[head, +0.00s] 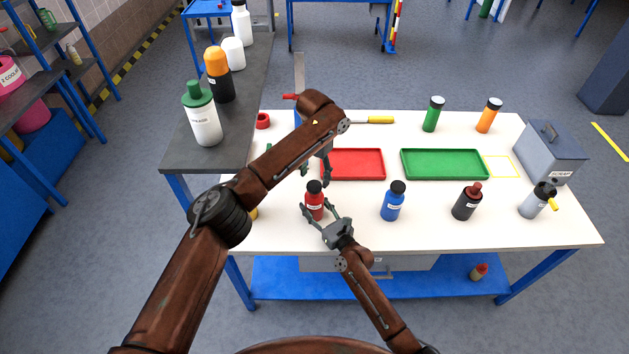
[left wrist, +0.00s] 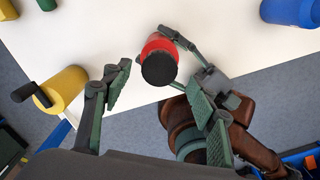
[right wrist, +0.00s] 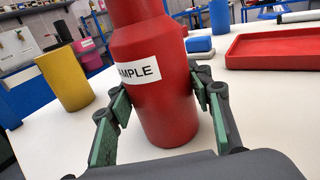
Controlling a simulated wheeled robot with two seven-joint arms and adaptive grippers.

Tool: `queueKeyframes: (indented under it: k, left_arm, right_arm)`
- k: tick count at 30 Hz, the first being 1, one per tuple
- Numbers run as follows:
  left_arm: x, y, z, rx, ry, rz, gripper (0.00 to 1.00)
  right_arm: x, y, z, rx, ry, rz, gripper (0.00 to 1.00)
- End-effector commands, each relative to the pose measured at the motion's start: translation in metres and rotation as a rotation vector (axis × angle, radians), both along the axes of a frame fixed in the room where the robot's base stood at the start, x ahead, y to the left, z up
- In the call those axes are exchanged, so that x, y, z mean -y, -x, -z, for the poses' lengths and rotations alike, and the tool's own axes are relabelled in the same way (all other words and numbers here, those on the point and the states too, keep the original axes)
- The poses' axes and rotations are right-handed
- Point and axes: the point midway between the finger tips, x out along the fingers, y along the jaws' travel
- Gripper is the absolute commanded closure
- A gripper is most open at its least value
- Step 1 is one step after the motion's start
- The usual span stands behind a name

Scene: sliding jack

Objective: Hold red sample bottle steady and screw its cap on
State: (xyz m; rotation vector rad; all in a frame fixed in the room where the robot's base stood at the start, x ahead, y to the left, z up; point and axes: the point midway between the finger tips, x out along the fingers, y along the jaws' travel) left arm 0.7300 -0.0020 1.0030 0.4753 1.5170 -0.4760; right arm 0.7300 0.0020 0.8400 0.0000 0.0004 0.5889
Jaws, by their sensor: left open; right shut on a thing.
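The red sample bottle (head: 315,205) stands upright near the table's front edge, with a black cap (head: 314,186) on its top. My right gripper (head: 325,212) is shut around the bottle's body from the front; its two fingers flank the labelled bottle (right wrist: 160,90) in the right wrist view. My left gripper (head: 316,174) is open and empty, above and close to the capped bottle. In the left wrist view, the black cap (left wrist: 159,68) lies ahead of the spread fingers, not between them. How tightly the cap is seated cannot be told.
A red tray (head: 353,164) and green tray (head: 443,164) lie behind. A yellow container (left wrist: 62,90) stands left of the bottle. Bare table shows between red and blue bottles.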

Motion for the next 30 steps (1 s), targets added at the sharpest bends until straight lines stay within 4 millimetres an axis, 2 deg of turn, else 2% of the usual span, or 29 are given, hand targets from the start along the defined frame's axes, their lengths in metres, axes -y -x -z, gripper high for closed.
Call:
queueKeyframes:
  k: [8,17,26,30]
  left_arm:
    - [0.0,0.0,-0.002,-0.001,0.0,-0.001,0.46]
    - [-0.001,0.0,-0.002,-0.001,0.0,-0.001,0.26]
    - [0.0,0.0,-0.005,0.0,0.0,-0.001,0.26]
    - [0.0,-0.001,-0.02,0.002,0.001,-0.001,0.26]
  right_arm:
    - [0.0,0.0,0.001,-0.002,0.001,0.0,1.0]
    - [0.0,0.0,0.001,-0.002,0.001,0.0,1.0]
    - [0.0,0.0,0.001,-0.002,0.001,0.0,1.0]
    - [0.0,0.0,0.001,-0.002,0.001,0.0,1.0]
